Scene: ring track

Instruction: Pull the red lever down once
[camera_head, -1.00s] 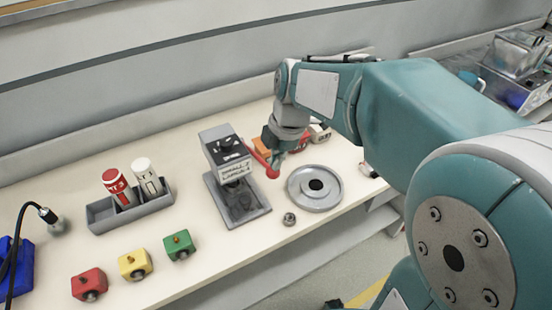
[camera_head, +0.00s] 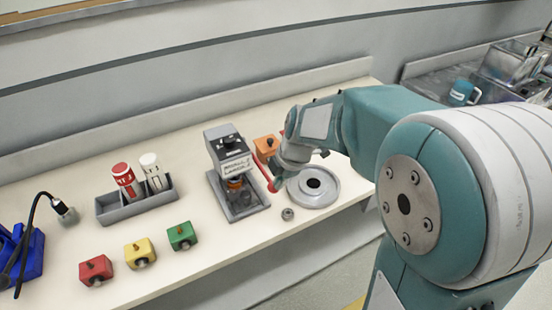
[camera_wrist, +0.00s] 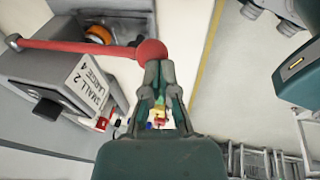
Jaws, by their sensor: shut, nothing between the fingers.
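The grey press (camera_head: 228,150) stands on the bench with a printed label on its head. Its red lever (camera_head: 264,172) slopes down to a ball end at the press's right side. In the wrist view the lever (camera_wrist: 75,46) runs across the top left to its red ball (camera_wrist: 151,52). My gripper (camera_head: 277,184) is shut and empty, at the ball end. In the wrist view its fingertips (camera_wrist: 160,72) overlap the ball's lower edge; they look to be touching it. In the head view, the gripper partly hides the ball.
A round grey plate (camera_head: 314,187) and a small metal part (camera_head: 288,214) lie right of the press. An orange block (camera_head: 266,147) is behind. A grey tray (camera_head: 137,205) holds red and white cylinders. Red, yellow and green blocks (camera_head: 140,252) line the front left.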

